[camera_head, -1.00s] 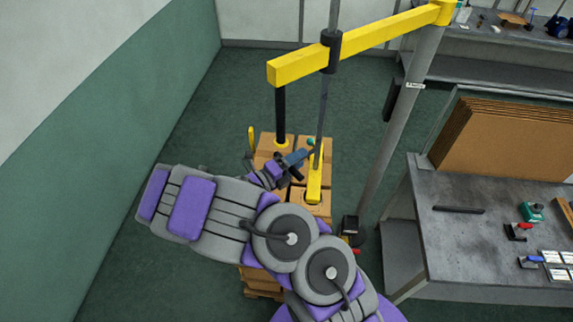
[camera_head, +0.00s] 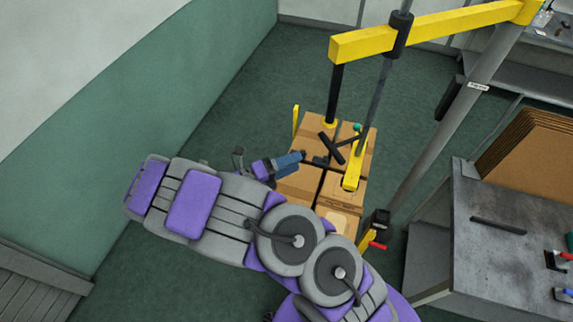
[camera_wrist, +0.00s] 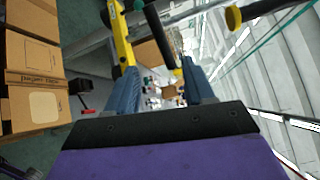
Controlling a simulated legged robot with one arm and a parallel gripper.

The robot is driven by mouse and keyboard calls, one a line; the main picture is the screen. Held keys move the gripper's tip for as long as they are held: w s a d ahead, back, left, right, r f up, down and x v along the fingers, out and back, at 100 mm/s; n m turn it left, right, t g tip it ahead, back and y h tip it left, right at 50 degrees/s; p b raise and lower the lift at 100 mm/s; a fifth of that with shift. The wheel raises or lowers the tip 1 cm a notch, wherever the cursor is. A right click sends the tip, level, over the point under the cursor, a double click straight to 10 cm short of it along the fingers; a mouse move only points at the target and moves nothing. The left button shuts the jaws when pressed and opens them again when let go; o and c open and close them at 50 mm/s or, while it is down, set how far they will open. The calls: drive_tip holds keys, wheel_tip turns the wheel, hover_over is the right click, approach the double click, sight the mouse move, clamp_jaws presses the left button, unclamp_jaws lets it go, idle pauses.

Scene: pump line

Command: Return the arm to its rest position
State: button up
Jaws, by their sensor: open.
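My gripper (camera_wrist: 160,90) is open and empty in the wrist view, with its two blue fingers apart. In the head view my gripper (camera_head: 296,164) is partly hidden behind my purple and grey arm, and its blue finger shows at the left side of the stacked cardboard boxes (camera_head: 300,187). My arm is folded across the lower middle of the head view. I cannot tell from the head view whether the gripper touches the boxes.
A yellow crane arm (camera_head: 440,30) on a grey post (camera_head: 450,125) stands behind the boxes, with a yellow lifting handle (camera_head: 352,170) hanging over them. A grey workbench (camera_head: 500,225) is at the right. Green floor is free at the left of the boxes.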

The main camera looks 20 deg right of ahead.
drive_tip(key=shift+s+a, duration=0.15)
drive_tip(key=shift+a, duration=0.25)
drive_tip(key=s+d+r+m+g+y+b, duration=0.1)
drive_tip(key=s+d+m+g+y+b, duration=0.75)
drive_tip(key=s+m, duration=0.8)
drive_tip(key=s+a+f+m+t+y+b, duration=0.1)
drive_tip(key=s+a+f+m+y+b, duration=0.2)
drive_tip(key=m, duration=0.6)
drive_tip(key=s+a+f+m+t+y+b, duration=0.2)
drive_tip(key=s+m+y+b, duration=0.4)
drive_tip(key=s+m, duration=0.3)
drive_tip(key=shift+s+a+f+m+b, duration=0.2)
drive_tip(key=shift+a+f+m+b, duration=0.45)
drive_tip(key=shift+a, duration=0.6)
